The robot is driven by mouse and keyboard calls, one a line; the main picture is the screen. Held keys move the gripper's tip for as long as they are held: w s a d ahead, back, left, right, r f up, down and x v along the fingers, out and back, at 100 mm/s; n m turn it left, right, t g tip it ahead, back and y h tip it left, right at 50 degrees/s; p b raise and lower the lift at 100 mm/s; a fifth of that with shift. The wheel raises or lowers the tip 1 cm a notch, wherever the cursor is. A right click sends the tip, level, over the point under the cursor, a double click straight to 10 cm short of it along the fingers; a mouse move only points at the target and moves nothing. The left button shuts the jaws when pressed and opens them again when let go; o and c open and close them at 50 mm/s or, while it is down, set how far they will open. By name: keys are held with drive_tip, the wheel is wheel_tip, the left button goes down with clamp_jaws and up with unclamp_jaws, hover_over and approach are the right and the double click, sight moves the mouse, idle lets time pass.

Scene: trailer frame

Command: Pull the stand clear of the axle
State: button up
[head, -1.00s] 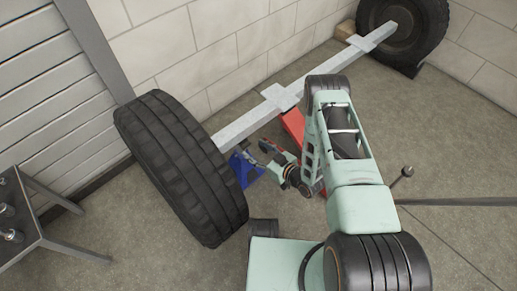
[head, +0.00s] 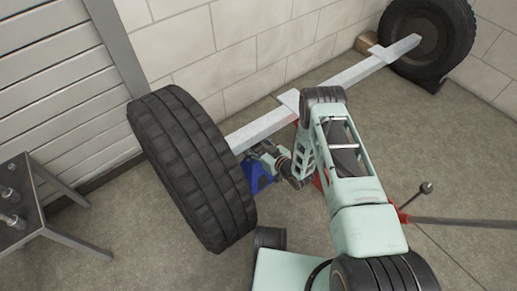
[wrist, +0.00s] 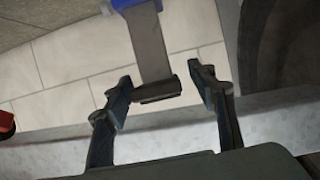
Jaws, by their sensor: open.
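The blue stand (head: 260,178) is on the floor under the pale grey axle (head: 262,130), just right of the near wheel (head: 195,165). My gripper (head: 254,152) is at the stand's upper part, just below the axle. In the wrist view, my gripper (wrist: 160,82) is open, with one finger on each side of the stand's grey post (wrist: 150,45) near its flat head. The blue part of the stand (wrist: 128,4) shows at the top edge. The axle (wrist: 180,125) crosses behind the fingers. I cannot tell whether the head touches the axle.
A red jack (head: 403,215), mostly hidden behind my arm, has a long handle reaching right. The far wheel (head: 425,40) is at the back right by the tiled wall. A dark metal table (head: 25,205) stands at the left. Floor at the front left is open.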

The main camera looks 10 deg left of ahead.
drive_tip(key=shift+w+a, duration=0.1)
drive_tip(key=shift+a, duration=0.05)
clamp_jaws()
idle(0.4)
